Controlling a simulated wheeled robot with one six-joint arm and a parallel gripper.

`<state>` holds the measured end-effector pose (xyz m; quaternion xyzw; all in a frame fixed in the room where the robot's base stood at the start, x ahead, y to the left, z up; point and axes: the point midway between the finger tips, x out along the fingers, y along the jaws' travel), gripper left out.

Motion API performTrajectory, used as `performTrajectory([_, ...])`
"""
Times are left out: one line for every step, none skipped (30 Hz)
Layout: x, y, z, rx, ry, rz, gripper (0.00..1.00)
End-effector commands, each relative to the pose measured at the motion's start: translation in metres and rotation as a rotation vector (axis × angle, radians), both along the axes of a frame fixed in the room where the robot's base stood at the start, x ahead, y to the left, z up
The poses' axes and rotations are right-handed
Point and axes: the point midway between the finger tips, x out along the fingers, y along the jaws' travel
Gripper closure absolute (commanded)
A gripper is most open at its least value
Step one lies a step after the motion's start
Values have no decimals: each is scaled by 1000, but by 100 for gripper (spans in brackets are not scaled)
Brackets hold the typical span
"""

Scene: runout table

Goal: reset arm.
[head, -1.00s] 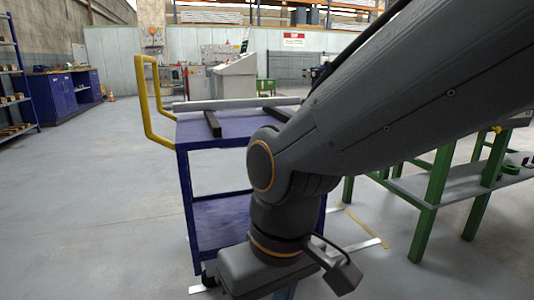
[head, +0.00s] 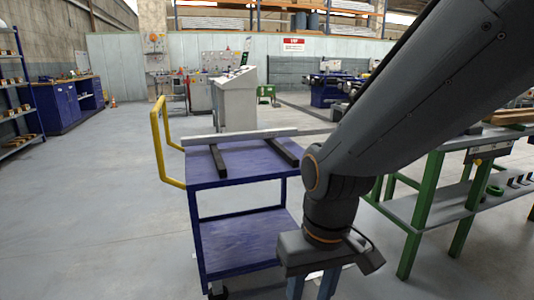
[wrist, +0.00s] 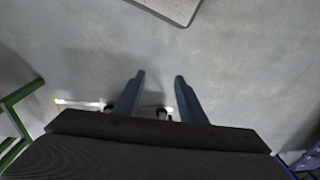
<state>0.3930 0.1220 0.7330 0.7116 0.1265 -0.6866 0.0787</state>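My gripper (head: 312,288) hangs at the lower middle of the head view, at the end of my dark grey arm. It is in front of the right side of the blue trolley (head: 236,166). In the wrist view its two blue-grey fingers (wrist: 160,76) stand apart with bare floor between them. The gripper is open and holds nothing. My arm comes down from the upper right and covers part of the green table.
A long grey bar (head: 250,134) lies across dark bearers on the trolley, which has a yellow handle (head: 158,140). A green-legged table (head: 430,195) stands close on the right. Open floor (head: 90,220) lies on the left. A grey flat piece (wrist: 172,6) shows atop the wrist view.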

Motion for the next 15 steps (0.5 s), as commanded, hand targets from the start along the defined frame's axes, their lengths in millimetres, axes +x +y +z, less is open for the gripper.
performTrajectory([-2, -7, 18, -5, 3, -22, 63])
performTrajectory([-2, -12, 23, -7, 3, -33, 63])
performTrajectory([-2, -17, 30, -11, 5, -48, 63])
performTrajectory([-3, -21, 36, -13, 6, -59, 63])
performTrajectory([-3, -25, 41, -16, 8, -69, 63])
performTrajectory([-4, -31, 48, -20, 9, -84, 63])
performTrajectory([-4, -35, 53, -23, 10, -94, 63])
performTrajectory([-4, -39, 59, -24, 10, -105, 63])
performTrajectory([-5, -45, 66, -28, 12, -119, 63])
performTrajectory([-6, -49, 71, -30, 14, -130, 63])
performTrajectory([-7, -53, 76, -32, 15, -141, 63])
performTrajectory([-8, -59, 84, -35, 17, -156, 63])
performTrajectory([-9, -63, 89, -37, 18, -167, 63])
performTrajectory([-10, -67, 94, -39, 19, -177, 63])
performTrajectory([-11, -73, 101, -42, 22, -192, 63])
